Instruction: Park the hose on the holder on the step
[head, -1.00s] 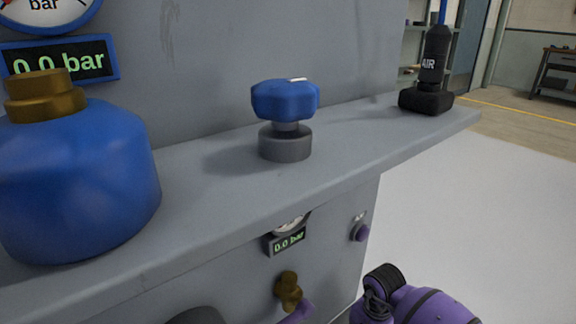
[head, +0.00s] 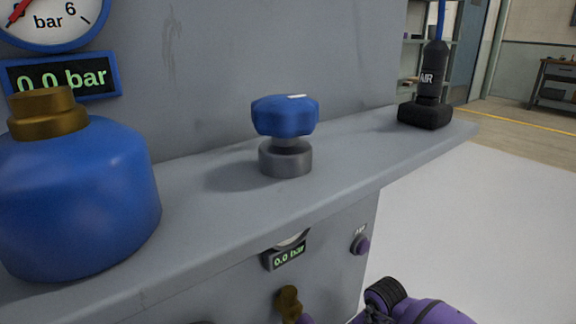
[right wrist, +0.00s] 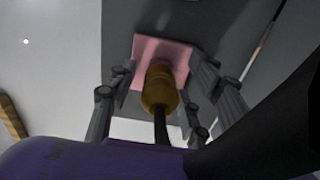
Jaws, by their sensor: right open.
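A black cylinder marked AIR (head: 432,75), with a blue hose (head: 441,14) at its top, stands upright in a black block (head: 425,114) on the far right end of the grey step (head: 355,159). In the right wrist view, my right gripper (right wrist: 165,74) is open. Its fingers stand on both sides of a brass fitting (right wrist: 159,88) with a black tube below it. A pink square plate (right wrist: 177,54) is behind the fitting. I cannot tell if any finger touches it. My left gripper is not in view.
A blue vessel with a brass cap (head: 75,195) stands on the step at the left. A blue knob on a grey base (head: 285,116) stands mid-step. Below the step are a 0.0 bar display (head: 288,257) and a brass fitting (head: 289,303). Open floor lies at the right.

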